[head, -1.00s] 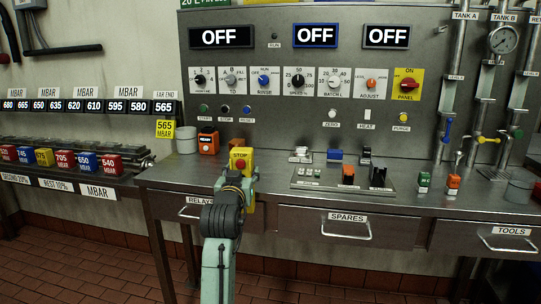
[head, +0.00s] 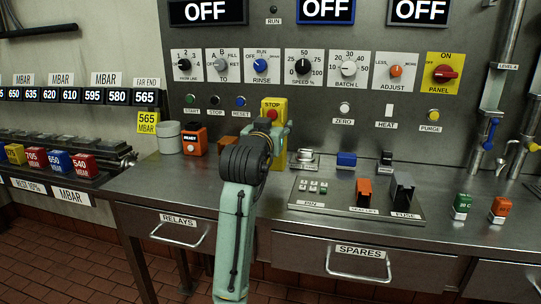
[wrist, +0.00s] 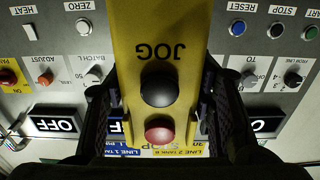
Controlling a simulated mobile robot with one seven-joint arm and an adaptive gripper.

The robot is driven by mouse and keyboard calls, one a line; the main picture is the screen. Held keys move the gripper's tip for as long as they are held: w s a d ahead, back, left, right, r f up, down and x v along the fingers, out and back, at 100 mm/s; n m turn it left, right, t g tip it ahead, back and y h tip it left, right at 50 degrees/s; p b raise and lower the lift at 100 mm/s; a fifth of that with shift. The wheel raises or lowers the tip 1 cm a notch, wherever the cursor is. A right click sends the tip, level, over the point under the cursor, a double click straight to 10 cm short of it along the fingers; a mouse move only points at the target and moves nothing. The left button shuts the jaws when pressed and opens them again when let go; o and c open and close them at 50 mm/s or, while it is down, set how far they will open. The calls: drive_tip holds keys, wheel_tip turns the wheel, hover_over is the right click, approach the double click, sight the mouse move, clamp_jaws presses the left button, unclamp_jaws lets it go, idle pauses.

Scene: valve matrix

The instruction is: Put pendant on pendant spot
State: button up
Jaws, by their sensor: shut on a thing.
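The pendant (head: 274,106) is a yellow box with a red STOP button on top. In the wrist view the pendant (wrist: 146,45) fills the middle, upside down, with the word JOG, a black button and a red button. My gripper (head: 270,131) is shut on the pendant, with one black finger on each side of it. The pendant is held upright in front of the panel, over the bench in the head view. My arm and gripper hide its middle. I cannot make out a marked pendant spot.
The steel bench (head: 228,193) has a grey cup (head: 168,138) and an orange relay box (head: 194,140) at left. A tray (head: 353,209) with an orange block and a grey block lies at right. Green (head: 461,206) and orange (head: 500,210) pieces stand further right. The control panel rises behind.

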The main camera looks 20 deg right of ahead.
drive_tip(key=shift+w+d+r, duration=0.1)
drive_tip(key=shift+w+d, duration=0.1)
drive_tip(key=shift+w, duration=0.05)
drive_tip(key=w+d+f+p, duration=0.1)
drive_tip(key=w+f+p, duration=0.1)
drive_tip(key=w, duration=0.6)
drive_tip(key=w+d+f+p, duration=0.2)
drive_tip(key=w+f+p, duration=0.1)
drive_tip(key=w, duration=0.4)
drive_tip(key=shift+w+f+p, duration=0.2)
drive_tip(key=shift+w+p, duration=0.1)
drive_tip(key=shift+w, duration=0.05)
drive_tip(key=o, duration=1.4)
drive_tip(key=shift+r, duration=0.1)
